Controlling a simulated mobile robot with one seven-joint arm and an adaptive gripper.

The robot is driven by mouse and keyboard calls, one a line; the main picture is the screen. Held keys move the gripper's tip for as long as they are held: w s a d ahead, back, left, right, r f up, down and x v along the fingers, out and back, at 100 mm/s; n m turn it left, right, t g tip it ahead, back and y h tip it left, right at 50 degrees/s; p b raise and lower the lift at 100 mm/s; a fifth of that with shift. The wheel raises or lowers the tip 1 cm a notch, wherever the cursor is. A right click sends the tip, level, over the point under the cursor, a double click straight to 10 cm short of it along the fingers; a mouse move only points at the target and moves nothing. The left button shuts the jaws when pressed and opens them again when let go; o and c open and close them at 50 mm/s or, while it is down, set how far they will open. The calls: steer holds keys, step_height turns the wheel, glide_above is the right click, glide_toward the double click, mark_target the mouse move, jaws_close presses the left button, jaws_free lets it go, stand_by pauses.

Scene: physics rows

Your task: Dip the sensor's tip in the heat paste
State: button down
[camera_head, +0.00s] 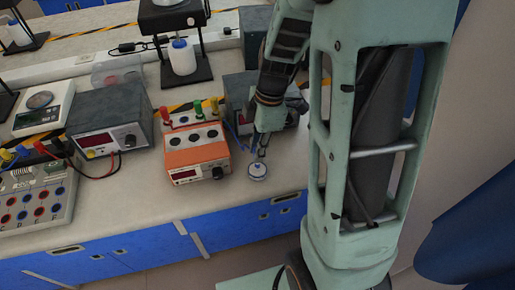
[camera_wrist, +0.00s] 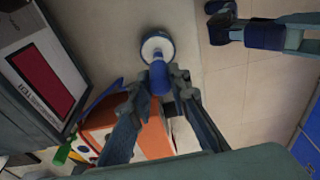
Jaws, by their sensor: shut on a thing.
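The heat paste appears to be the small round white jar with a blue rim (camera_head: 257,171), on the bench near its front edge. It also shows in the wrist view (camera_wrist: 157,43). My gripper (camera_head: 263,149) is just above the jar, pointing down. In the wrist view my gripper (camera_wrist: 159,88) is shut on a blue piece, which seems to be the sensor (camera_wrist: 158,78). The sensor lines up with the jar and overlaps its near side in that view. Its tip is hard to make out, and I cannot tell whether it touches the paste.
An orange meter (camera_head: 196,155) with coloured terminals stands left of the jar. A grey power supply (camera_head: 110,120) and a terminal board (camera_head: 38,200) are farther left. A stand with a white bottle (camera_head: 181,57) is behind. The bench front edge is close to the jar.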

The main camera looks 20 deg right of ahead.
steer(key=shift+r+p, duration=2.15)
steer(key=shift+r, duration=1.35)
steer(key=m, duration=0.2)
steer(key=w+m+p, duration=0.1)
steer(key=m, duration=0.1)
steer(key=shift+d+r+t, duration=0.15)
steer(key=shift+r+t, duration=0.05)
steer(key=shift+t, duration=0.1)
steer(key=w+m+p, duration=0.1)
steer(key=m, duration=0.3)
steer(key=w+m+h+p, duration=0.1)
steer(key=w+m+p, duration=0.1)
steer(key=m, duration=0.3)
steer(key=w+m+t+p, duration=0.1)
steer(key=m, duration=0.4)
steer(key=shift+w+r+h+p, duration=0.25)
steer(key=shift+r+h+p, duration=0.05)
steer(key=shift+r+h, duration=0.1)
